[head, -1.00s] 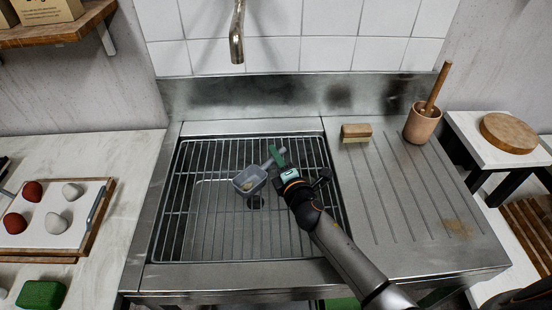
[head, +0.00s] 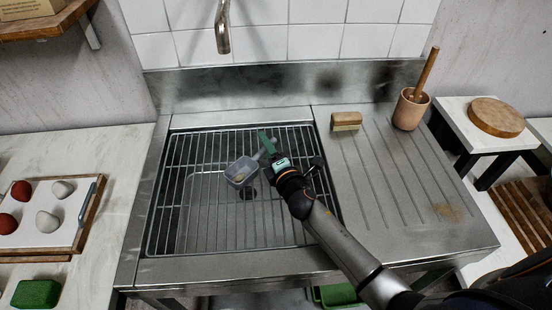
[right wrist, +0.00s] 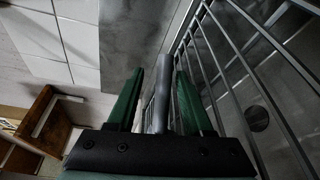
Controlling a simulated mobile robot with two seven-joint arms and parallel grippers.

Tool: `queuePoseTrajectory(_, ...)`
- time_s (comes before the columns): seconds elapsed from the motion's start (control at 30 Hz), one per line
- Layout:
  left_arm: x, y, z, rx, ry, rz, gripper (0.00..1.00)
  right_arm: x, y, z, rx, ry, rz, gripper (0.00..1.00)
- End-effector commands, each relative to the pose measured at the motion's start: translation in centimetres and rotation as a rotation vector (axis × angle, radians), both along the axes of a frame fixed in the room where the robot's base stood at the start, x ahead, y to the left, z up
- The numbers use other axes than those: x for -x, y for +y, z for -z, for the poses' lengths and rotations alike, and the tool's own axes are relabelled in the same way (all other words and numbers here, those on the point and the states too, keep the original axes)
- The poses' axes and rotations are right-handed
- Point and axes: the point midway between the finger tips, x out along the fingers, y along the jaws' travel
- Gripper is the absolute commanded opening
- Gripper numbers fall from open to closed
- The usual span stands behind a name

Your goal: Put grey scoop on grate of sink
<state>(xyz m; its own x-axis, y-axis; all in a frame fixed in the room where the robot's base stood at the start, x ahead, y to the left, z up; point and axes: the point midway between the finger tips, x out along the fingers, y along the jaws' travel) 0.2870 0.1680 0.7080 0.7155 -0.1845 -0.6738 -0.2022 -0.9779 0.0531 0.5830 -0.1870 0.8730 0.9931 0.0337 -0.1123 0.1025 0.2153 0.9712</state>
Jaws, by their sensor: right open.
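The grey scoop (head: 240,172) lies on the wire grate (head: 205,226) of the sink, near its middle. Its handle points up and right toward the back. My right gripper (head: 267,142) is at the handle, with its green fingers open. In the right wrist view the grey handle (right wrist: 162,105) runs between the two open fingers, with small gaps beside it. The scoop's bowl is out of that view. My left gripper is not in view.
A tap (head: 222,30) hangs over the back of the sink. A brush (head: 346,121) and a wooden pot with a pestle (head: 409,109) stand on the drainboard (head: 400,190) to the right. A tray with red and pale lumps (head: 62,228) is on the left counter.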

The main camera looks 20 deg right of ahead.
Motion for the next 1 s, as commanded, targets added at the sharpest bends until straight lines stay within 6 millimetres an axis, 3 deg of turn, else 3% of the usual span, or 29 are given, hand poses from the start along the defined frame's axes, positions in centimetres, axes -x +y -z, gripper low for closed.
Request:
queuePoseTrajectory(0.5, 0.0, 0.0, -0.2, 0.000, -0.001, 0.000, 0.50, 9.4, -0.3, -0.8, 0.001, 0.004, 0.000, 0.51)
queuePoseTrajectory(0.7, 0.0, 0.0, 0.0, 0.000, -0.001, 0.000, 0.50, 11.3, -0.4, -1.1, 0.000, 0.002, -0.001, 0.51)
queuePoseTrajectory(1.0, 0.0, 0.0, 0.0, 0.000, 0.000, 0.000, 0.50, 11.7, -0.4, -1.2, 0.001, 0.002, 0.000, 0.51)
